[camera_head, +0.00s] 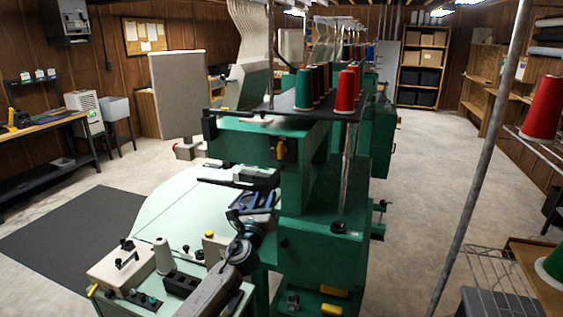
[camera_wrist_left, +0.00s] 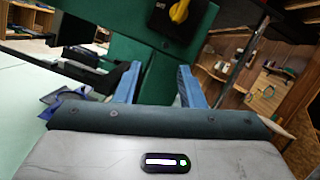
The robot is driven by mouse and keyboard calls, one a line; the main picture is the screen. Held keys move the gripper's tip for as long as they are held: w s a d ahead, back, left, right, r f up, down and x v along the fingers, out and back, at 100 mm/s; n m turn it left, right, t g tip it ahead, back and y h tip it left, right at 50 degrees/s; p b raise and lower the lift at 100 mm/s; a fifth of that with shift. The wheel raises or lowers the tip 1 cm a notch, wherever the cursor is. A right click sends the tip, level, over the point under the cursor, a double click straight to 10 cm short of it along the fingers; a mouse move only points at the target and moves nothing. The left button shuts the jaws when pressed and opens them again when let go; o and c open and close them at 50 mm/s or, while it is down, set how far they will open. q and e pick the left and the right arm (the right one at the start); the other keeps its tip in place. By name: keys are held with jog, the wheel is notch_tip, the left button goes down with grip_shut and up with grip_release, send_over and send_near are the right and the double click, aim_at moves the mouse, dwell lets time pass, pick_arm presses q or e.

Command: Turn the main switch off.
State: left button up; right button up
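The main switch is a yellow rotary handle (camera_head: 281,150) on a dark plate on the green machine's (camera_head: 262,142) front face. Its handle looks roughly upright in the head view. In the wrist view the yellow handle (camera_wrist_left: 180,10) shows at the top edge, slightly tilted, partly cut off by the frame; the small label beside it is too small to read surely. My left gripper (camera_head: 253,202) is below and slightly left of the switch, apart from it. In the wrist view its two blue fingers (camera_wrist_left: 158,85) are spread with nothing between them. My right gripper is not in view.
Thread cones, such as a green one (camera_head: 304,89) and a red one (camera_head: 345,90), stand on the rack above the switch. A pale green table (camera_head: 170,215) lies left of the gripper. A slanted metal pole (camera_head: 480,155) stands at right. Open floor lies between.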

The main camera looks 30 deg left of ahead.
aim_at(279, 153)
pick_arm(q)
jog(key=w+a+r+m, duration=0.1)
jog(key=w+r, duration=0.2)
jog(key=w, duration=0.1)
jog(key=w+r+m+t+h, duration=0.1)
jog(key=w+r+m, duration=0.1)
jog(key=w+r, duration=0.1)
jog(key=w+a+r+m+p, duration=0.1)
jog(key=w+r, duration=0.2)
jog(key=w, duration=0.1)
jog(key=shift+w+a+r+m+t+h, duration=0.15)
jog(key=shift+w+a+m+t+h, duration=0.15)
jog(key=shift+w+m+t, duration=0.1)
jog(key=c, duration=0.6)
